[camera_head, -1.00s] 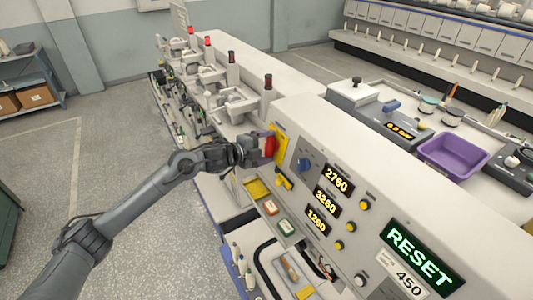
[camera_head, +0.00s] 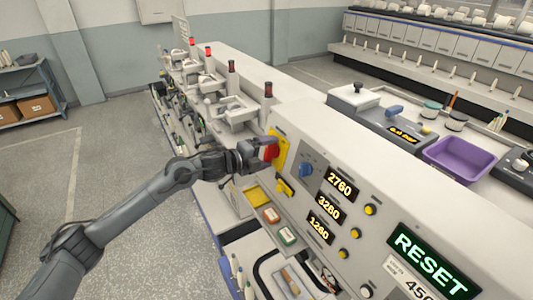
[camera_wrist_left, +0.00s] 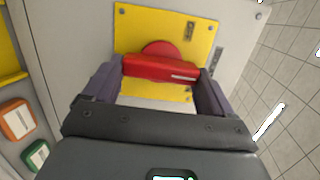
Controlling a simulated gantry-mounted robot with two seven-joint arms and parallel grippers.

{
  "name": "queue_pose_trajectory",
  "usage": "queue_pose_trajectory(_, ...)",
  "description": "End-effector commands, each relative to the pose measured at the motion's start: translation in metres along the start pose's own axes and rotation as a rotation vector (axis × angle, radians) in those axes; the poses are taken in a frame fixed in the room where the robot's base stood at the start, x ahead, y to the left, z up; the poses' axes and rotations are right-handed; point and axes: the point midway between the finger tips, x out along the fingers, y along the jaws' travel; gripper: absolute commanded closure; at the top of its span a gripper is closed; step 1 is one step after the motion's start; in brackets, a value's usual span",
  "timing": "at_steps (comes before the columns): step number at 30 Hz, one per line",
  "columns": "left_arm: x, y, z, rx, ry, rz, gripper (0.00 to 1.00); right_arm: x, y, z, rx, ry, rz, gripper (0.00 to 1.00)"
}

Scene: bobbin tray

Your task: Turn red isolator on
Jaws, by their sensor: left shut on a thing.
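The red isolator (camera_head: 269,153) is a red rotary handle on a yellow plate (camera_head: 281,149) at the left end of the grey control panel. My left gripper (camera_head: 266,151) reaches it from the left and is shut on the handle. In the left wrist view the red handle (camera_wrist_left: 160,68) lies crosswise between the two fingers (camera_wrist_left: 157,84), with its round red base behind it on the yellow plate (camera_wrist_left: 205,35). The fingers hide the handle's ends. My right gripper is not in view.
Numeric displays and a green RESET display (camera_head: 427,263) are further right. A purple bin (camera_head: 460,160) stands behind the panel. Open floor lies at left.

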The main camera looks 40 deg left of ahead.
Motion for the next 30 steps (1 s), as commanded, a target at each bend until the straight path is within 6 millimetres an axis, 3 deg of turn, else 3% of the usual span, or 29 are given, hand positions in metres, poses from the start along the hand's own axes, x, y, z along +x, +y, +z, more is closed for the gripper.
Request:
queue_pose_trajectory(1, 0.0, -0.001, 0.0, 0.002, 0.001, -0.001, 0.45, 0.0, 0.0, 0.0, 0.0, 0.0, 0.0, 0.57)
queue_pose_trajectory(2, 0.0, -0.001, 0.0, 0.002, 0.001, -0.001, 0.13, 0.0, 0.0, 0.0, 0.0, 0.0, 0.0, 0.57)
queue_pose_trajectory(5, 0.0, -0.001, 0.0, 0.002, 0.001, -0.001, 0.0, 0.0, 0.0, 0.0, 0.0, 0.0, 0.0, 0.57)
queue_pose_trajectory(17, -0.007, 0.002, 0.001, 0.001, -0.001, 0.001, 0.0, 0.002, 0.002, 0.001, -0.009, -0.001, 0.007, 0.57)
queue_pose_trajectory(30, -0.067, 0.004, 0.002, 0.004, -0.004, 0.005, 0.0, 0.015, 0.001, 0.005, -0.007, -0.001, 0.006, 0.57)
